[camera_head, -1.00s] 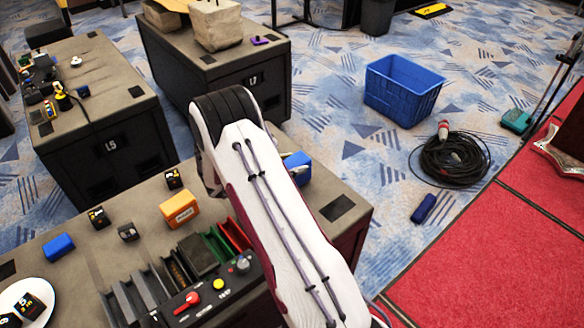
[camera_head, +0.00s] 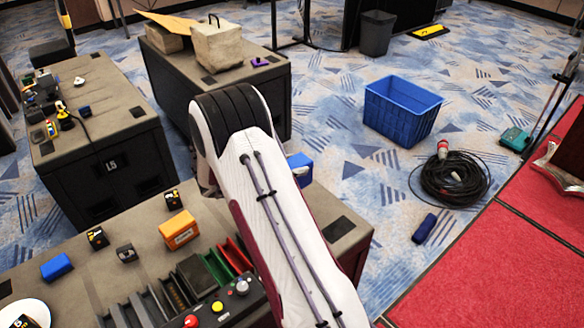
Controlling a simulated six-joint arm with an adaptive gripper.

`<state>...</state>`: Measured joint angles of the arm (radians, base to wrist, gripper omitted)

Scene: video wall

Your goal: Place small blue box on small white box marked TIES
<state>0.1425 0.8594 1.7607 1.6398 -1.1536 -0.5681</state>
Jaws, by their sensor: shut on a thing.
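A small blue box (camera_head: 300,168) shows just right of my white arm, over the far part of the near table (camera_head: 110,290); the arm covers its left side. My gripper is hidden behind my own arm, so its fingers and their contact with this box cannot be seen. Another small blue box (camera_head: 57,267) lies on the left of the near table. I see no white box marked TIES. A white plate (camera_head: 12,310) at the lower left corner carries a black box and is cut off by the frame edge.
Small black boxes (camera_head: 97,238) and an orange box (camera_head: 179,230) stand on the near table. A slotted rack (camera_head: 196,276) and a button panel (camera_head: 222,305) lie in front. Cabinets L5 (camera_head: 112,163) and another (camera_head: 168,85) stand behind. A blue crate (camera_head: 403,110) is on the floor.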

